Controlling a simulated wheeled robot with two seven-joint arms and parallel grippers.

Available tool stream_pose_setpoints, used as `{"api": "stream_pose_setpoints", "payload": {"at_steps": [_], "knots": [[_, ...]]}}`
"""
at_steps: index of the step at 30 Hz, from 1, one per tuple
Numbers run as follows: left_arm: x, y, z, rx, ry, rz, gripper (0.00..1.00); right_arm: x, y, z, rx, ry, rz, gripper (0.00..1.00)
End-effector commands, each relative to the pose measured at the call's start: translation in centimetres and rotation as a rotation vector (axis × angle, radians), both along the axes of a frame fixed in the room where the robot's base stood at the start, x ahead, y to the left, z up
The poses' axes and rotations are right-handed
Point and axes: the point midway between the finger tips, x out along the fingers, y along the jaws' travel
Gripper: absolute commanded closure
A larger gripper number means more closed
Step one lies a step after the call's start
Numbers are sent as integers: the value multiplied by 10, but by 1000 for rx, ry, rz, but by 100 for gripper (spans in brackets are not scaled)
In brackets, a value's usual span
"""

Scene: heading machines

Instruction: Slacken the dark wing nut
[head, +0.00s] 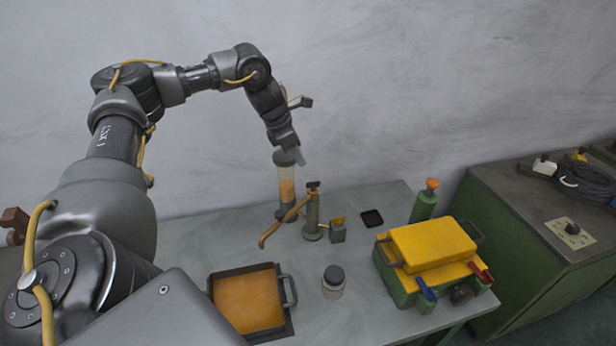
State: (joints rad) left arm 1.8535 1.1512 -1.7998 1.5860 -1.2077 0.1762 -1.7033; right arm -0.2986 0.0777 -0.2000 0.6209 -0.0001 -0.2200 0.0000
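A small dark piece (313,185), which looks like the wing nut, sits on top of a short grey post (312,215) on the table. A brown-orange lever (285,222) slants down to the left from this post. My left gripper (301,157) hangs above and slightly left of the dark piece, apart from it in the picture. It is close to the top of a clear cylinder with orange contents (287,190) and partly overlaps it. The fingers are too small to show whether they are open or shut. My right gripper is out of view.
The grey table (365,260) holds a dark tray with an orange inside (248,300), a dark-lidded jar (333,282), a small grey block (338,232), a black square dish (372,218), a green bottle (424,206) and a yellow-topped green box (430,247). A green cabinet (520,245) stands at right.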

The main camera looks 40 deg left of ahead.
Motion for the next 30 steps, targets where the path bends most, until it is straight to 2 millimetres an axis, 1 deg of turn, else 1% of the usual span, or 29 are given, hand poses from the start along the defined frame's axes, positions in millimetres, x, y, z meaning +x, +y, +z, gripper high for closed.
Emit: {"api": "stream_pose_setpoints", "payload": {"at_steps": [4,12,18,24,30], "knots": [[4,-3,-13,0,6,2,73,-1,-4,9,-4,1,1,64],[20,-15,-60,0,7,2,73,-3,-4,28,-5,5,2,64],[29,-21,-86,0,4,3,73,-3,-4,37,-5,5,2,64],[33,-23,-97,-1,2,4,73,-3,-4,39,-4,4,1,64],[34,-23,-98,-1,1,4,73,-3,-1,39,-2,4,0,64]]}}
